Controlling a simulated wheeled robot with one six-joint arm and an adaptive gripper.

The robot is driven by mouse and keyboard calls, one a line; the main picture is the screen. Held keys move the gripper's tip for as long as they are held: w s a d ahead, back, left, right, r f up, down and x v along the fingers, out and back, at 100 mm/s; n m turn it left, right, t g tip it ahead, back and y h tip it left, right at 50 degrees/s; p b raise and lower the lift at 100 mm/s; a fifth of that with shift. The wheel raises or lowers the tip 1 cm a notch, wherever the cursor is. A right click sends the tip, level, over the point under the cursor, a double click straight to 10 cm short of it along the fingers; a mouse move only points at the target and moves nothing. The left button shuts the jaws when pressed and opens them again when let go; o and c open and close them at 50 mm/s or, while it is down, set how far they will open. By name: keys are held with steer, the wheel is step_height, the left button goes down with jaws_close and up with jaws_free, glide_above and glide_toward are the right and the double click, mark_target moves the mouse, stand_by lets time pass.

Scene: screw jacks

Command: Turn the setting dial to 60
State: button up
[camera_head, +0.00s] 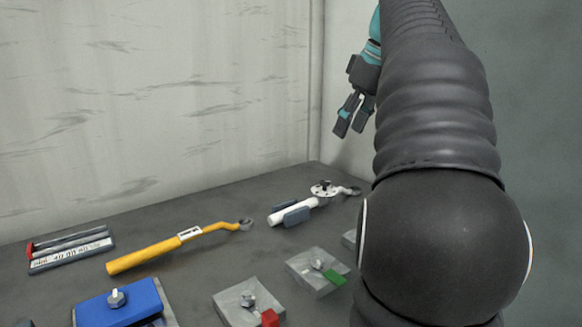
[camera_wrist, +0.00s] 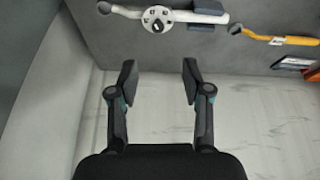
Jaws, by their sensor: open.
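The setting dial appears to be the white disc (camera_head: 325,188) on the white wrench (camera_head: 300,209), which lies at the back of the grey bench. The disc has dark spots and a dark centre; I cannot read its setting. In the wrist view the dial (camera_wrist: 157,19) is near the top edge, beyond the fingertips. My gripper (camera_head: 351,124) is open and empty, up in the air above the bench near the wall corner. In the wrist view its two fingers (camera_wrist: 159,78) stand wide apart, clear of the dial.
A yellow wrench (camera_head: 150,252) lies left of the white one. A scale piece with a red end (camera_head: 72,250) lies at far left. A blue block (camera_head: 118,303) and grey blocks with bolts (camera_head: 237,302) stand in front. Walls (camera_head: 160,100) rise behind the bench.

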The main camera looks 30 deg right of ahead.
mark_target(325, 181)
steer(key=b+x, duration=0.3)
steer(key=x, duration=1)
steer(key=shift+w+d+f, duration=0.15)
steer(key=shift+w+f, duration=0.05)
steer(key=shift+w, duration=0.05)
jaws_close()
